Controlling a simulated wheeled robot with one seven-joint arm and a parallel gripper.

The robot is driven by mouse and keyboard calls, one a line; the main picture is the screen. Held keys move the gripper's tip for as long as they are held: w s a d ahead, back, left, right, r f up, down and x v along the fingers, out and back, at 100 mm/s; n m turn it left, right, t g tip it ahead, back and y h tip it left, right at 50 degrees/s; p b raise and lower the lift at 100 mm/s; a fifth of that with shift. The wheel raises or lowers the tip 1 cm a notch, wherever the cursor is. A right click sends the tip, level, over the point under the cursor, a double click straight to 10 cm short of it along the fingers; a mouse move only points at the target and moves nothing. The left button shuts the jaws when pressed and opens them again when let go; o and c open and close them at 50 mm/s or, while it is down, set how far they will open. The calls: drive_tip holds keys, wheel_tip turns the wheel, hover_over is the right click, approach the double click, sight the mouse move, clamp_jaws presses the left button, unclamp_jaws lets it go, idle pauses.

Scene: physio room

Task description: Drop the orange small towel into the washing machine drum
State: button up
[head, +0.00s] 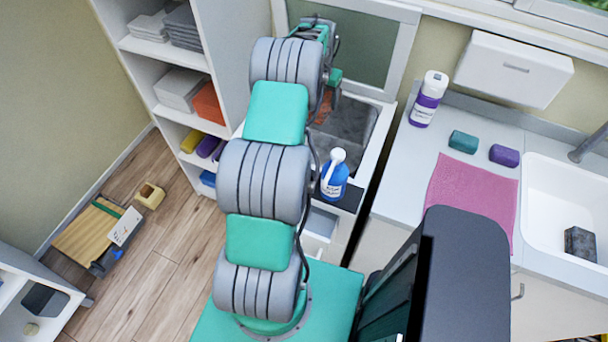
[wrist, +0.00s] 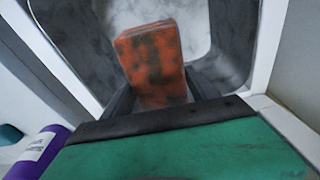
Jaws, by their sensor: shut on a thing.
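My gripper (wrist: 158,92) is shut on the orange small towel (wrist: 152,52), a folded block with dark patches. It holds the towel over the grey drum (wrist: 227,45) of the washing machine, inside the pale rim of the opening in the wrist view. In the head view the drum (head: 350,127) shows under the raised lid (head: 350,50). A little of the towel (head: 323,108) shows there beside my arm, which hides most of my gripper. I cannot tell how deep the towel hangs.
A blue spray bottle (head: 334,176) stands at the machine's near edge. A purple-and-white bottle (head: 427,98) stands on the counter (head: 400,170) to the right. A shelf (head: 140,47) on the left holds folded towels, including another orange one (head: 207,103).

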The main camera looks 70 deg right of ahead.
drive_tip(key=f+b, duration=0.2)
drive_tip(key=f, duration=0.3)
drive_tip(key=shift+w+f, duration=0.2)
drive_tip(key=o, duration=1.6)
drive_tip(key=shift+a, duration=0.1)
drive_tip(key=shift+r, duration=0.15)
drive_tip(key=r, duration=0.2)
drive_tip(key=r+b, duration=0.1)
drive_tip(key=r, duration=0.2)
drive_tip(key=a+r, duration=0.1)
drive_tip(key=r, duration=0.1)
drive_tip(key=shift+w+r+b, duration=0.1)
drive_tip(key=shift+r+b, duration=0.15)
drive_tip(key=shift+b, duration=0.15)
